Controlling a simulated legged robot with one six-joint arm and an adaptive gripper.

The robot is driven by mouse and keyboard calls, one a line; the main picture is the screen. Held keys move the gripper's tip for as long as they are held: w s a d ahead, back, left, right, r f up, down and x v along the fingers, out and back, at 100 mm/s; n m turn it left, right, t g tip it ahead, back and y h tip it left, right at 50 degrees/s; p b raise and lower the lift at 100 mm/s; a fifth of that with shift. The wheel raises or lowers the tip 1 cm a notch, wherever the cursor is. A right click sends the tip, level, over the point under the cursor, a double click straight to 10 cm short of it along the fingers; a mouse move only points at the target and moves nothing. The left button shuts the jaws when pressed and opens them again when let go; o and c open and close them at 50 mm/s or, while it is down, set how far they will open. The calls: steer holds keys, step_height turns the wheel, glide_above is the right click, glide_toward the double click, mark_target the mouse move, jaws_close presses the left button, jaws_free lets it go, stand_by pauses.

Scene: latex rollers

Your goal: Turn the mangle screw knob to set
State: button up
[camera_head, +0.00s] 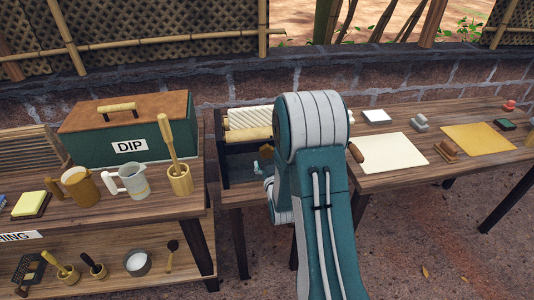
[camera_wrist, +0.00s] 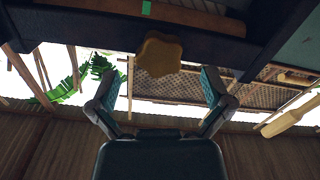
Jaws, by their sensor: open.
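The mangle (camera_head: 232,165) stands behind my arm, a dark frame with pale rollers (camera_head: 245,121) on top. Its screw knob (camera_wrist: 158,54) is a yellow-brown lobed knob on the dark frame, near the top centre of the wrist view. In the head view a small brown part of the knob (camera_head: 266,149) shows beside my arm. My gripper (camera_wrist: 160,74) is open, one finger on each side of the knob in the picture, with gaps on both sides. I see no contact. My arm hides much of the mangle in the head view.
A green DIP box (camera_head: 125,140), a jug (camera_head: 133,181) and a wooden pot with a tool (camera_head: 179,178) stand on the left table. The right table holds a pale sheet (camera_head: 389,151) and a yellow sheet (camera_head: 478,138).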

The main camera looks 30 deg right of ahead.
mark_target(267, 154)
steer(key=shift+x, duration=1.8)
steer(key=shift+s, duration=0.1)
steer(key=c, duration=1.1)
steer(key=shift+m, duration=1.3)
steer(key=o, duration=1.1)
